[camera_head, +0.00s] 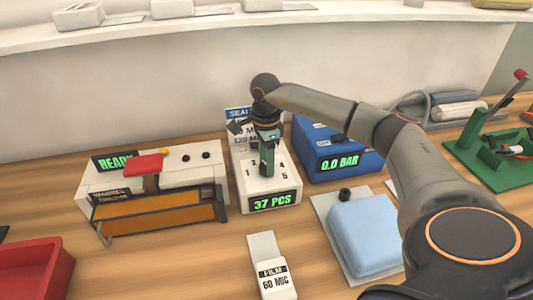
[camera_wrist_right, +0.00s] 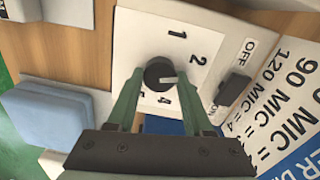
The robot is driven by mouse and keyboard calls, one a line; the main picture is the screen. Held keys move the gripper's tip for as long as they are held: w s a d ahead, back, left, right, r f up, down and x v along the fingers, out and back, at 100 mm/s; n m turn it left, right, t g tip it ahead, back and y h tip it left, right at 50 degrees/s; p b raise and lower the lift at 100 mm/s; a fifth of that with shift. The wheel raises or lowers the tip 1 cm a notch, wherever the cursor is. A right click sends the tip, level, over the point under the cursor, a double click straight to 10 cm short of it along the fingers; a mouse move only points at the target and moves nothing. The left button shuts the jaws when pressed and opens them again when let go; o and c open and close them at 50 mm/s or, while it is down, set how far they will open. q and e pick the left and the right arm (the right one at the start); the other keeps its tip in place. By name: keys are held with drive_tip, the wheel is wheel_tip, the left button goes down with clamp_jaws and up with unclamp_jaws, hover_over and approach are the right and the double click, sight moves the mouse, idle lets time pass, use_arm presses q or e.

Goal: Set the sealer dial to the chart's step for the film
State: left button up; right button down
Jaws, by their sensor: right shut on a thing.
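The white dial box (camera_head: 285,182) reads "37 PCS" and has a numbered face. My right gripper (camera_head: 267,172) is over it from above and hides the dial in the head view. In the right wrist view the dark round dial (camera_wrist_right: 158,74) sits between the green fingertips of my right gripper (camera_wrist_right: 160,80), which is shut on it. Its white mark points right, between 2 and 4; a finger covers that part. The chart (camera_wrist_right: 277,112) shows "90 MIC" and "120 MIC = 4", partly cut off. The film card (camera_head: 275,277) reads "60 MIC". My left gripper is out of view.
Left stands the white sealer (camera_head: 192,175) with "READY" and a red-handled arm. A blue unit (camera_head: 345,152) reading "0.0 BAR" is right of the dial box. An OFF switch (camera_wrist_right: 231,90) is beside the dial. A red tray (camera_head: 35,262) is front left; bare wood lies around the card.

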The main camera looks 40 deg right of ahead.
drive_tip(key=shift+n, duration=1.1)
drive_tip(key=shift+r, duration=0.1)
drive_tip(key=shift+c, duration=1.5)
unclamp_jaws()
wheel_tip(320, 180, up, 12)
drive_tip(key=shift+w+r+b, duration=0.15)
drive_tip(key=shift+r+b, duration=0.05)
drive_tip(key=shift+b, duration=0.1)
